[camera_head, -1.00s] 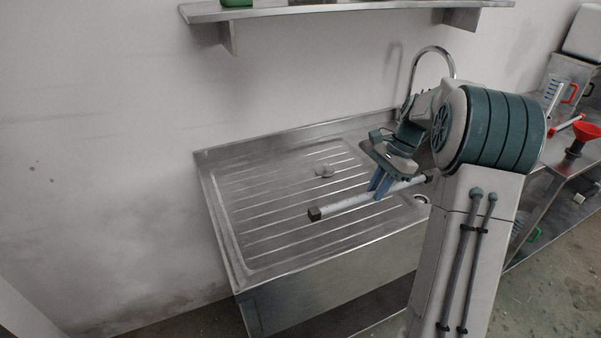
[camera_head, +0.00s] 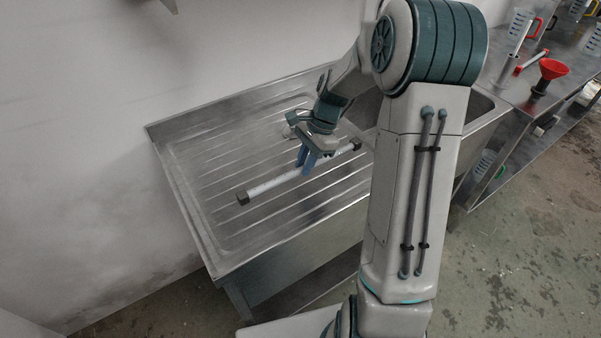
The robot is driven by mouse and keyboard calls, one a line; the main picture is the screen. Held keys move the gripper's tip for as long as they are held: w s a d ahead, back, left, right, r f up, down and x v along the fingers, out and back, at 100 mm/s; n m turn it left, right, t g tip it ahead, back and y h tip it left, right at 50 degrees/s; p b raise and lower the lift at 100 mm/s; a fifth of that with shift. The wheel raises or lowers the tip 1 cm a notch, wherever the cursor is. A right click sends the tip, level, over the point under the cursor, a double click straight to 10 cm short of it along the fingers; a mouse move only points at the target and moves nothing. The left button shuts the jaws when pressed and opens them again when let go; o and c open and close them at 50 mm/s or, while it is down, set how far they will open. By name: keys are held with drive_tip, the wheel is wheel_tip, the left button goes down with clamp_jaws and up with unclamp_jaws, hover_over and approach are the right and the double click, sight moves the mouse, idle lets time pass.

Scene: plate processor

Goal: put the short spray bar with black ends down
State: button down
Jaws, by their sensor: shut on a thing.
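The short spray bar (camera_head: 274,184) is a pale grey tube with black ends. It lies at a slant over the ribbed metal drainboard (camera_head: 216,205), its left end nearer the front left and its right end near my arm. My gripper (camera_head: 308,170) is shut on the bar near its middle, with blue fingers pointing down. The bar is low over the ribs; I cannot tell whether it touches them. Part of the sink to the right is hidden behind my arm.
The drainboard is bare left of and in front of the bar. A raised metal edge runs along the wall side. On the right, a metal table (camera_head: 529,97) holds a red funnel (camera_head: 552,69), a red-ended tube (camera_head: 531,63) and clear jugs (camera_head: 519,24).

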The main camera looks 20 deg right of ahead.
sight(302, 185)
drive_tip(key=shift+s+a+f, duration=0.25)
drive_tip(key=shift+a+f, duration=0.15)
drive_tip(key=shift+a, duration=0.05)
drive_tip(key=shift+f+p, duration=0.4)
drive_tip(key=shift+f, duration=1.5)
drive_tip(key=shift+f, duration=0.15)
drive_tip(key=c, duration=1.3)
unclamp_jaws()
drive_tip(key=shift+c, duration=0.2)
